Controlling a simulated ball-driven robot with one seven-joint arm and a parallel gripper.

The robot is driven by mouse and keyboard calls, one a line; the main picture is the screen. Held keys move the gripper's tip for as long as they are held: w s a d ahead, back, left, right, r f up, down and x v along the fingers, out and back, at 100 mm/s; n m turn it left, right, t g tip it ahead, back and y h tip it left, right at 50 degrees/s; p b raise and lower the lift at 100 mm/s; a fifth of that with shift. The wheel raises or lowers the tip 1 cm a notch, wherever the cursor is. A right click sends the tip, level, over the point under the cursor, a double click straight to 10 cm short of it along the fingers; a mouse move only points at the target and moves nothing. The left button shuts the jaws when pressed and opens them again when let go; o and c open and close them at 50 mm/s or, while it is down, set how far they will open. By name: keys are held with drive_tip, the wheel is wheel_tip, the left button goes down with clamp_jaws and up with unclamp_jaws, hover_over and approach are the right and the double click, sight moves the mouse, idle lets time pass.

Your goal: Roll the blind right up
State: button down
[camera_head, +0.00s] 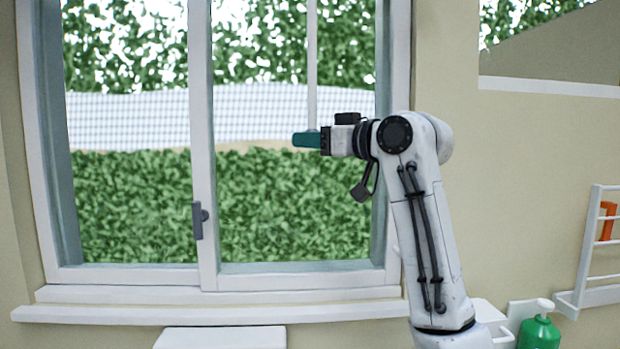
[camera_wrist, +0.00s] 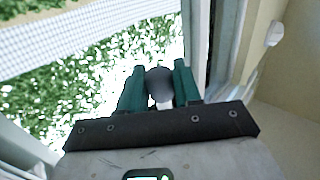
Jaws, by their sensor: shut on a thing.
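My gripper (camera_head: 307,139) is raised in front of the right pane of the window, its teal fingers pointing left. In the wrist view my gripper (camera_wrist: 160,88) is shut on a grey rounded knob (camera_wrist: 159,78), which sits between the two fingers. A thin white cord or rod (camera_head: 311,60) hangs from the top of the picture down to the gripper. The knob is hidden behind the fingers in the head view. No blind fabric shows over the window panes; anything above the top of the picture is out of view.
The sliding window (camera_head: 202,120) has a grey latch (camera_head: 199,220) on its middle frame. A white sill (camera_head: 210,312) juts out below. At the lower right are a green pump bottle (camera_head: 539,332) and a white wall rack (camera_head: 590,255) with an orange item (camera_head: 607,222).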

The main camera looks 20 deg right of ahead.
sight(316, 79)
wheel_tip(316, 79, up, 11)
drive_tip(key=shift+f, duration=0.1)
drive_tip(key=shift+s+r, duration=0.1)
drive_tip(key=shift+r, duration=0.25)
drive_tip(key=c, duration=1.1)
unclamp_jaws()
drive_tip(key=shift+o, duration=1.1)
drive_tip(key=shift+f, duration=0.15)
drive_tip(key=shift+s+d+f+b, duration=0.15)
drive_tip(key=shift+s+d+b, duration=0.1)
drive_tip(key=shift+s+b, duration=0.05)
drive_tip(key=b+v, duration=0.4)
drive_tip(key=v, duration=0.6)
